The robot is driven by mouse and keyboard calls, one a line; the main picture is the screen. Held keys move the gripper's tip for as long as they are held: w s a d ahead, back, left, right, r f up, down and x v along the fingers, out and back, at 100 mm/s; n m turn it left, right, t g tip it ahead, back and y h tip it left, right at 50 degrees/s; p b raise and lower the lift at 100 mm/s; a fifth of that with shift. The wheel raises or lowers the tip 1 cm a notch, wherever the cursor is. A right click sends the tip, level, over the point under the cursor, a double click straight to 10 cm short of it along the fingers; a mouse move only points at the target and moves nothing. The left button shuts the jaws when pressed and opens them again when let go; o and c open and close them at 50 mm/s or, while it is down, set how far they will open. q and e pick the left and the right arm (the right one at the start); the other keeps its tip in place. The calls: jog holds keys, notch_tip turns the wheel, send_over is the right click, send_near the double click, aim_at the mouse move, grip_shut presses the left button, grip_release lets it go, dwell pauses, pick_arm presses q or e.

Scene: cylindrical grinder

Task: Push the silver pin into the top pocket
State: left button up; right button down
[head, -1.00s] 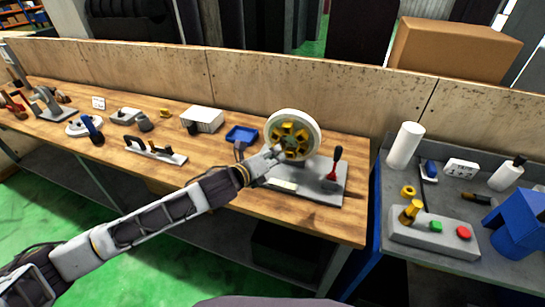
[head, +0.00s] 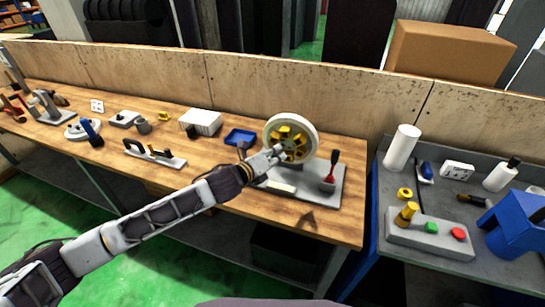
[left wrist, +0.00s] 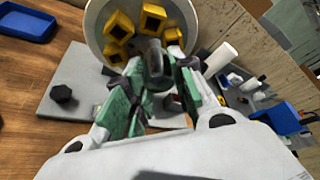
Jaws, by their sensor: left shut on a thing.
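The round wheel with a pale rim (head: 312,137) stands upright on a grey base plate (head: 310,188) and carries several yellow pockets, including one near its top (head: 285,131). My left gripper (head: 277,153) is in front of the wheel's lower left face. In the left wrist view, my left gripper's green-padded fingers (left wrist: 154,82) are shut on a grey pin (left wrist: 155,57), whose end points toward the wheel (left wrist: 93,35). Yellow pockets (left wrist: 152,18) show beyond the pin. I cannot tell whether the pin touches a pocket. My right gripper is out of view.
A red-handled tool (head: 329,178) stands on the right of the base plate. A blue tray (head: 239,137) and a white box (head: 200,122) lie to the left. At the right, a grey side table (head: 455,212) holds a button box (head: 410,236) and a white cylinder (head: 402,147).

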pick_arm(q)
jog(key=shift+w+d+p, duration=0.3)
jog(key=shift+w+p, duration=0.05)
jog(key=shift+w, duration=0.55)
jog(key=shift+w+d+p, duration=0.3)
jog(key=shift+w, duration=0.55)
jog(key=shift+w+d, duration=0.25)
jog(key=shift+w, duration=0.5)
jog(key=shift+w+d+p, duration=0.1)
jog(key=shift+w+p, duration=0.25)
jog(key=shift+w, duration=0.05)
jog(key=shift+w+d, duration=0.25)
jog(key=shift+w, duration=0.5)
dwell(0.4)
jog(key=o, duration=1.1)
